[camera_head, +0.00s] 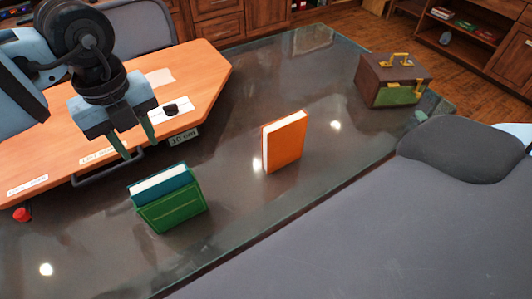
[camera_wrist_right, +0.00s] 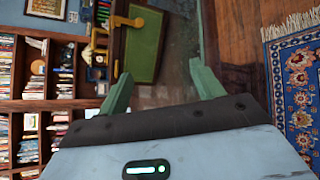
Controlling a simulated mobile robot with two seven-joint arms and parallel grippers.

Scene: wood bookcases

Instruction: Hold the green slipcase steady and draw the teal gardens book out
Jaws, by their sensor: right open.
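The green slipcase (camera_head: 172,211) stands upright on the dark glossy table at the lower left. The teal gardens book (camera_head: 161,187) sits in it, with its pale page edge and teal top showing above the slipcase. My left gripper (camera_head: 136,147) is open and empty, pointing down above and behind the slipcase, apart from it. My right gripper (camera_wrist_right: 162,88) is open in the right wrist view, with nothing between its fingers. The slipcase and book do not show in that view.
An orange book (camera_head: 286,142) stands upright mid-table. A brown box with a green panel (camera_head: 404,94) and gold fittings stands at the far right; it shows ahead of my right gripper too (camera_wrist_right: 141,47). An orange labelled board (camera_head: 205,75) lies behind. A red object (camera_head: 22,214) is at left.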

